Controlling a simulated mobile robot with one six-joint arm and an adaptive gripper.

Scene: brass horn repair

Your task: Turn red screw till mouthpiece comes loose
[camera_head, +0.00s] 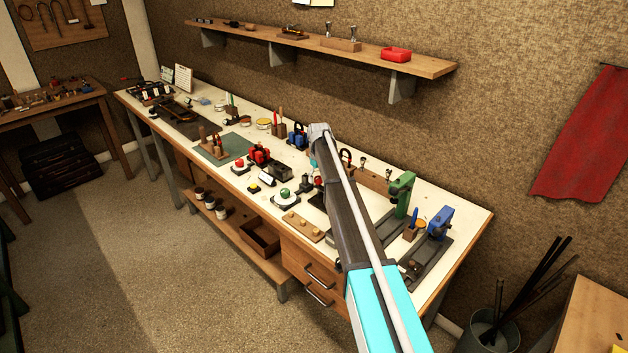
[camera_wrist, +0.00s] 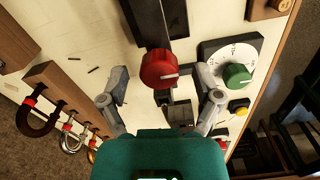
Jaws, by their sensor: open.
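The red screw (camera_wrist: 160,68) shows in the wrist view as a round red knob with a pale line on its face. It sits on a dark metal fixture (camera_wrist: 152,22). My gripper (camera_wrist: 163,88) is open, with one finger to each side of the red screw and clear space between each finger and the knob. No contact shows. I cannot make out the mouthpiece; part of the fixture below the knob is hidden by the knob and my gripper. In the head view my arm covers much of this part of the bench.
A green knob on a white dial plate (camera_wrist: 237,75) and a yellow button (camera_wrist: 238,107) are close on the right. A wooden rack (camera_wrist: 60,88) with hanging clamps stands left.

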